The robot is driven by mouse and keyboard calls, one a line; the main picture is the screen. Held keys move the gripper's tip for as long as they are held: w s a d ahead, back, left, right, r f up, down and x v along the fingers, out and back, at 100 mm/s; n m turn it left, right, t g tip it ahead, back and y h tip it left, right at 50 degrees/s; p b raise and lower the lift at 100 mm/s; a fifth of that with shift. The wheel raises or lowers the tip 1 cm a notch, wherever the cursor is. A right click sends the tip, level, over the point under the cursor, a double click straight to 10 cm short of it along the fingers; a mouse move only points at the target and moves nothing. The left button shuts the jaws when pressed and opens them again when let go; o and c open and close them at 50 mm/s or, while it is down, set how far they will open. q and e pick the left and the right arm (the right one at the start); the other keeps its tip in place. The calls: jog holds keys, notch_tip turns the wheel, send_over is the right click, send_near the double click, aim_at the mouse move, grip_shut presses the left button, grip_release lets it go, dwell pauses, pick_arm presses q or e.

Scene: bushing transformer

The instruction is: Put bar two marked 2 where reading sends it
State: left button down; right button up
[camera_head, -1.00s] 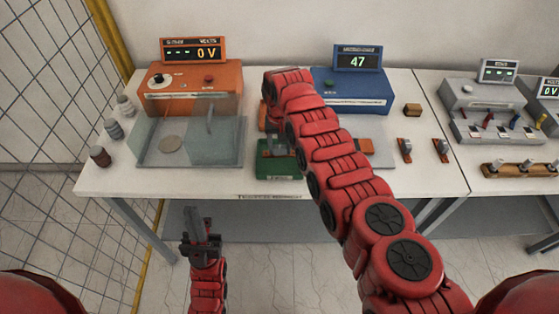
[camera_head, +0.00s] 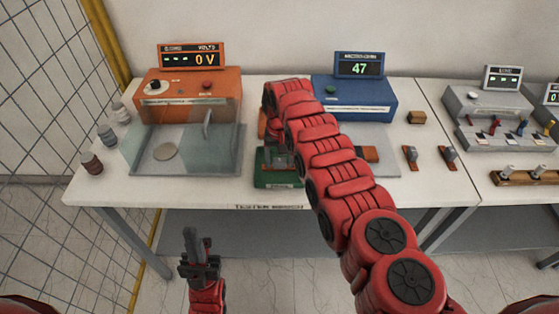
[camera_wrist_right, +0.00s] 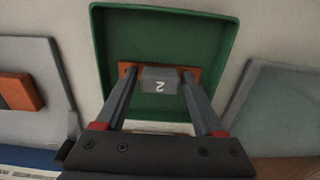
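Bar two (camera_wrist_right: 160,84) shows in the right wrist view as an orange strip with a grey middle block marked 2, upside down in that view. It is seen against the floor of the green tray (camera_wrist_right: 225,50); whether it rests there or is lifted is unclear. The blue meter's display (camera_head: 358,65) reads 47. My left gripper (camera_head: 198,248) is before the table's front edge, away from everything.
A glass-walled enclosure (camera_head: 220,150) and an orange tester (camera_head: 190,90) reading 0 V stand left of the tray. A blue meter box (camera_head: 360,100) is behind right, with an orange block (camera_head: 370,154) before it. Small jars (camera_head: 91,163) line the table's left side.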

aim_at(279, 160)
jog(key=shift+o, duration=0.6)
jog(key=shift+r, duration=0.15)
jog(key=shift+r, duration=0.45)
notch_tip(279, 160, up, 9)
jog(key=b, duration=0.2)
jog(key=shift+f+b, duration=0.1)
jog(key=shift+b, duration=0.2)
notch_tip(279, 160, up, 2)
jog(key=shift+r, duration=0.2)
